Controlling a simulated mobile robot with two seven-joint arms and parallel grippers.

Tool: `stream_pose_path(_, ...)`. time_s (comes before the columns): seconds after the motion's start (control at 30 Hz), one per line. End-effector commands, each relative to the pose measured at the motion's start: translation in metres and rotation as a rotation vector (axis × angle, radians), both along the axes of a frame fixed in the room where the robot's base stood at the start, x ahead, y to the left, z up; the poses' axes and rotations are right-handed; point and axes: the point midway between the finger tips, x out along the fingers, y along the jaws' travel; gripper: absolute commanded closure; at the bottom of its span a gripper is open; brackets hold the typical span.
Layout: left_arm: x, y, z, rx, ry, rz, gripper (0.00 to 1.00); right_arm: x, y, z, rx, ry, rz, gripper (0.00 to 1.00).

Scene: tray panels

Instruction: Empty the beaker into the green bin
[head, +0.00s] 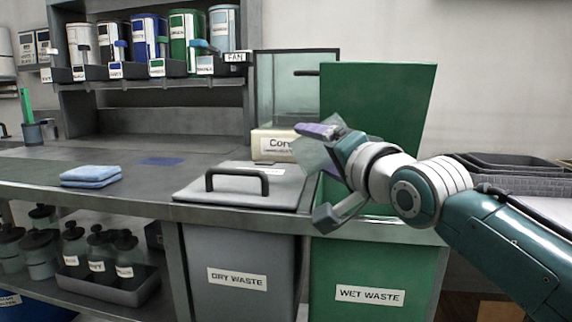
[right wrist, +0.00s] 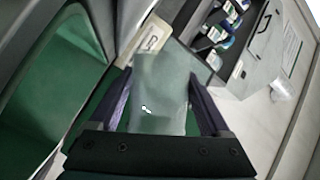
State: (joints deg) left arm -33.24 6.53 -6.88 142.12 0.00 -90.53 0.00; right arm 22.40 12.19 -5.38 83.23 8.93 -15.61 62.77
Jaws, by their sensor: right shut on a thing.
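The beaker (head: 314,158) is a translucent grey-green vessel. My right gripper (head: 322,146) is shut on it and holds it tilted above the green bin (head: 330,268), at the left of the bin's opening. In the right wrist view the beaker (right wrist: 162,75) sits between both dark fingers, with a small white speck showing on or in it. The bin is labelled WET WASTE. Its tall green lid (head: 385,105) stands upright behind the arm. My arm hides much of the opening, and I cannot tell what is inside. My left gripper is out of view.
Left of the green bin is a grey DRY WASTE bin (head: 225,255) with a closed, handled lid (head: 240,190). A labelled beige box (head: 271,145) and a glass-like panel (head: 290,85) stand behind. Folded blue cloths (head: 91,176) lie on the counter; canisters (head: 148,38) line the shelf.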

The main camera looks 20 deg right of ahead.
Motion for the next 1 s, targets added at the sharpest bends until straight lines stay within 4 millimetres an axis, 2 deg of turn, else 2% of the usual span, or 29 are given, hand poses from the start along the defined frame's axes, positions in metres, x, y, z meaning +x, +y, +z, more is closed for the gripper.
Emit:
stream_pose_path(0.03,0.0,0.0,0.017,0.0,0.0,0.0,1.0,0.0,0.0,0.001,-0.07,0.028,-0.002,0.79)
stream_pose_path(0.2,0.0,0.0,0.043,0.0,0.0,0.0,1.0,0.0,-0.001,0.007,-0.215,0.07,-0.004,0.79)
stream_pose_path(0.3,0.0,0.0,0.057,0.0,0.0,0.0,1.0,0.0,0.002,-0.005,-0.386,0.127,-0.004,0.79)
stream_pose_path(0.53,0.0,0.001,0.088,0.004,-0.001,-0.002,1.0,0.007,0.022,0.01,-0.665,0.209,-0.01,0.79)
stream_pose_path(0.57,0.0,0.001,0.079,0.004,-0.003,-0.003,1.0,0.007,0.023,-0.001,-0.702,0.222,-0.011,0.79)
stream_pose_path(0.67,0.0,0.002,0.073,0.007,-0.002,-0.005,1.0,0.009,0.027,-0.009,-0.805,0.253,-0.015,0.79)
stream_pose_path(0.8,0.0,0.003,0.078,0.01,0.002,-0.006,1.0,0.01,0.029,-0.001,-0.912,0.289,-0.02,0.79)
stream_pose_path(1.0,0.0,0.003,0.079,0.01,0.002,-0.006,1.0,0.011,0.03,0.0,-0.982,0.312,-0.024,0.79)
